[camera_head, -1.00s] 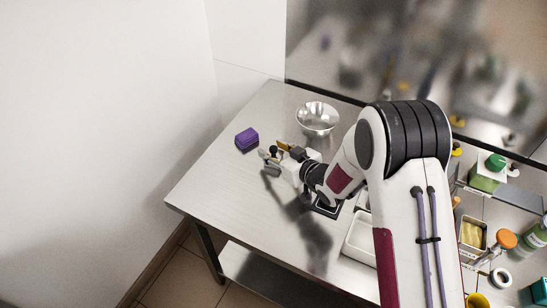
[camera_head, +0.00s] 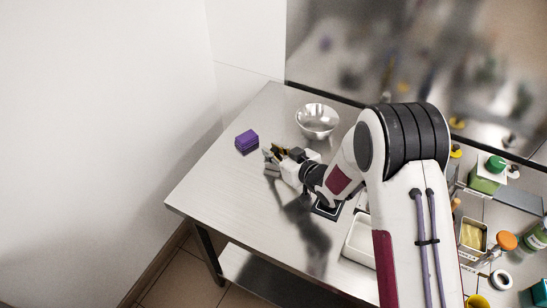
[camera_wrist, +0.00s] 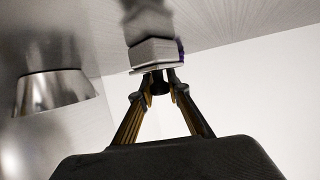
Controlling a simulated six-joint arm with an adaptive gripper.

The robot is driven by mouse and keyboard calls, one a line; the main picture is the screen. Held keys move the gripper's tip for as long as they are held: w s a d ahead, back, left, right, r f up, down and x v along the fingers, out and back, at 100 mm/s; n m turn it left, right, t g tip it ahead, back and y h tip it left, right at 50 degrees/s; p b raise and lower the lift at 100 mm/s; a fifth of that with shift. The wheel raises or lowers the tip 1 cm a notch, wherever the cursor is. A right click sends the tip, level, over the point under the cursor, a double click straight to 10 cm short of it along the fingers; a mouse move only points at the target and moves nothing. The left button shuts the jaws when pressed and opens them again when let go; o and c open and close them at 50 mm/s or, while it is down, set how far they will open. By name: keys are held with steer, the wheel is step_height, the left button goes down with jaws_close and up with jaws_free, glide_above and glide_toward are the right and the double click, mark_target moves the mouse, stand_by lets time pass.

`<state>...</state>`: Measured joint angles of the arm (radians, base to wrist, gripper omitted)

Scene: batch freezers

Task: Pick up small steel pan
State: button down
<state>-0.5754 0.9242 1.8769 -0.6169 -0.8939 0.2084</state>
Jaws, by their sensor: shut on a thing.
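In the wrist view, a small grey steel piece, which I take to be the small steel pan (camera_wrist: 156,54), sits at the fingertips of my gripper (camera_wrist: 159,82). The two fingers converge and are shut on its near edge. Its full shape is hidden, and I cannot tell whether it still touches the table. In the head view my gripper (camera_head: 273,157) is low over the steel table, and the pan is largely hidden by the fingers.
A shiny steel bowl (camera_head: 317,119) stands behind my gripper and a purple block (camera_head: 246,139) lies to its left. A white tray (camera_head: 358,240) is to the right. The table's (camera_head: 225,215) left front area is clear.

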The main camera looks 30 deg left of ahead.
mark_target(274, 149)
steer(key=shift+d+f, duration=0.1)
steer(key=shift+r, duration=5)
